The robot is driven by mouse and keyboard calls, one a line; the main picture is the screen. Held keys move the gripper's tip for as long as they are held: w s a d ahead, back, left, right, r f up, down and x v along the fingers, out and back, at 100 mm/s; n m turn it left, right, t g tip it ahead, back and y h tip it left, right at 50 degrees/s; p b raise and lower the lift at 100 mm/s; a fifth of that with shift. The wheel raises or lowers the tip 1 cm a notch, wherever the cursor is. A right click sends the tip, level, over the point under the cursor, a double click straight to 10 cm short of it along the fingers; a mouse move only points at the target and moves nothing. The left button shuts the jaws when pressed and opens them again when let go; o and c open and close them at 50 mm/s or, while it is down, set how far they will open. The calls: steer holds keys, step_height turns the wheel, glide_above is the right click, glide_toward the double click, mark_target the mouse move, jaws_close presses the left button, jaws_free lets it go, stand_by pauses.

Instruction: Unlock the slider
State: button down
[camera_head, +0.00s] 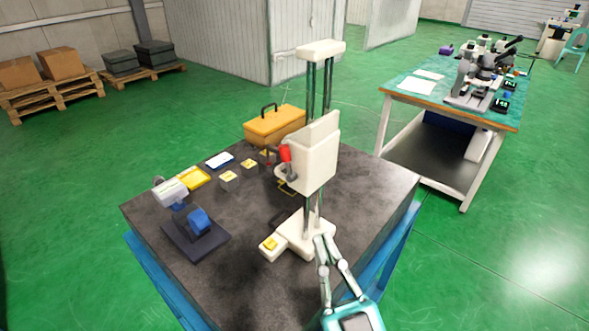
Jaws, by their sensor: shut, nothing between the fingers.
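A cream spark erosion machine stands on the dark worktable, with two upright posts (320,92) and a cream top piece (320,49). The slider, a cream block (317,158), sits partway up the posts. A red part (285,152) with a dark fitting below it is on the slider's left side; I cannot tell whether it is the lock. The machine's cream base (300,236) has a yellow pad at its left end. My gripper (324,240) is shut and empty, its fingertips at the base's right front, well below the slider. Whether they touch it is unclear.
On the worktable (365,215) are an orange toolbox (275,125), small yellow-topped blocks (229,179), a yellow tray (194,179) and a blue-and-white device on a dark plate (195,240). The tabletop right of the machine is clear. A microscope bench (400,94) stands behind right.

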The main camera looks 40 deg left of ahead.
steer(key=shift+s+a+r, duration=0.2)
steer(key=shift+a+r, duration=0.15)
steer(key=shift+r, duration=0.1)
glide_toward(284, 148)
step_height(284, 148, up, 4)
steer(key=a, duration=0.2)
steer(key=shift+w+a+f, duration=0.25)
steer(key=shift+w+a, duration=0.35)
steer(key=shift+w, duration=0.15)
steer(key=shift+w+a+f, duration=0.25)
steer(key=shift+w+a, duration=0.4)
steer(key=shift+w, duration=0.1)
